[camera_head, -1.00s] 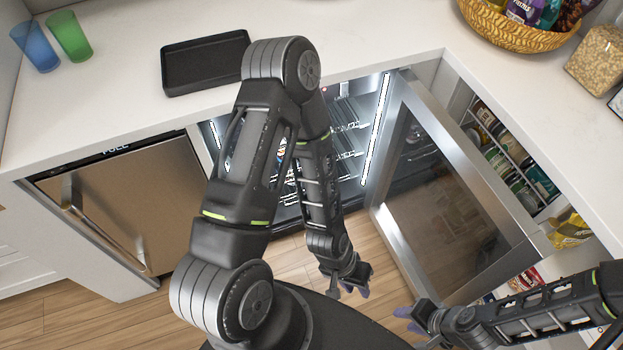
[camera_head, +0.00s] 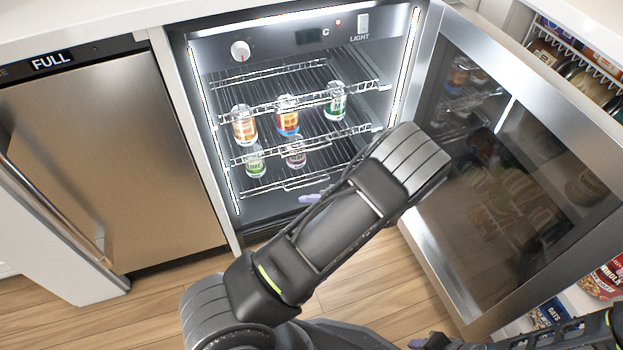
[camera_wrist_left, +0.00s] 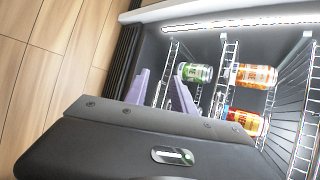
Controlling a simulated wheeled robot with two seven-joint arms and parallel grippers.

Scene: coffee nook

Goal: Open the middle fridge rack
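The fridge is open and holds three wire racks. The middle fridge rack (camera_head: 310,141) carries an orange can (camera_head: 243,125), an orange-and-blue can (camera_head: 287,115) and a green-and-white can (camera_head: 336,101). It looks pushed in. My left gripper (camera_head: 312,198) is mostly hidden behind my arm, low at the fridge front near the bottom rack. In the left wrist view its two lilac fingers (camera_wrist_left: 162,92) are apart and empty; the bottom rack's front rail appears between them, contact unclear. The middle rack's rail (camera_wrist_left: 222,80) lies further right there. My right gripper (camera_head: 432,342) is barely visible at the lower edge.
The bottom rack (camera_head: 290,184) holds a green can (camera_head: 255,161) and a dark can (camera_head: 296,153). The top rack (camera_head: 270,78) looks empty. The glass fridge door (camera_head: 510,190) stands open at the right. A steel appliance (camera_head: 105,150) stands left. The wood floor is clear.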

